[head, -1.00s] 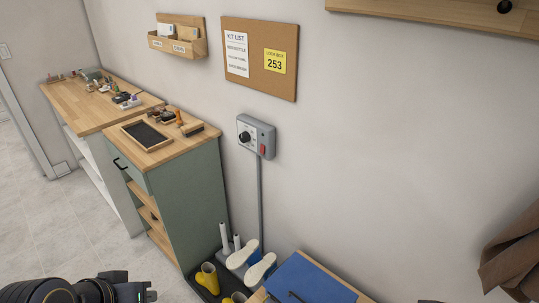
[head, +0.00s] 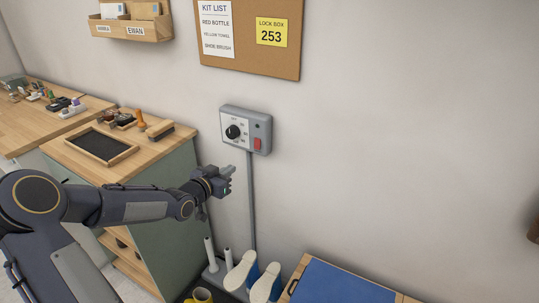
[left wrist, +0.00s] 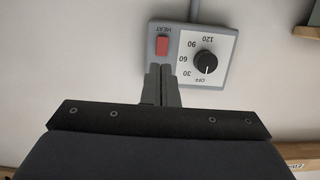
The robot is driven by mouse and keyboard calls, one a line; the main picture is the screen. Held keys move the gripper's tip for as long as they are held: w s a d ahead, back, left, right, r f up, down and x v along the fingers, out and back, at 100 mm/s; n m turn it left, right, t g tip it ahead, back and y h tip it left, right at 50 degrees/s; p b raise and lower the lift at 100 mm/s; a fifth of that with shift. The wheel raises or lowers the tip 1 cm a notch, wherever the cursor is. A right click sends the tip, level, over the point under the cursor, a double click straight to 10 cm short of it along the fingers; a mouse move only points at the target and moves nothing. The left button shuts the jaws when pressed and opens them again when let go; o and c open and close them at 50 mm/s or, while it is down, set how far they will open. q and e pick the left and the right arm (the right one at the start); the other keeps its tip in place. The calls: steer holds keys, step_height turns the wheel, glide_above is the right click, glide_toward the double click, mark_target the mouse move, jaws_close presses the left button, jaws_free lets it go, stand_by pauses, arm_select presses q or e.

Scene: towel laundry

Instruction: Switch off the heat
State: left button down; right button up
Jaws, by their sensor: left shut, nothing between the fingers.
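A grey control box (head: 267,126) is fixed to the wall below the pin board. It has a black dial (head: 233,132) on its white face and a red rocker switch (head: 257,144) at its lower right. In the left wrist view the box appears upside down, with the red switch (left wrist: 162,46) under the word HEAT and the dial (left wrist: 205,62) ringed by OFF, 30, 60, 90 and 120. My left gripper (head: 229,171) is shut and empty, just below the box in the head view. Its fingertips (left wrist: 161,70) line up close to the switch in the wrist view; I cannot tell whether they touch.
A grey conduit (head: 251,205) runs down the wall from the box. A green cabinet (head: 165,225) with a tray (head: 101,146) and brushes on top stands left. White-soled boots (head: 240,272) on a rack and a blue-topped bench (head: 340,284) are below.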

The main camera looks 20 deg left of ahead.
arm_select(q)
steer(key=shift+w+a, duration=0.1)
steer(key=shift+w, duration=0.35)
steer(key=shift+w, duration=0.1)
steer(key=p, duration=0.3)
glide_toward(258, 150)
steer(key=x, duration=0.6)
steer(key=shift+w+f, duration=0.1)
steer(key=shift+w, duration=0.3)
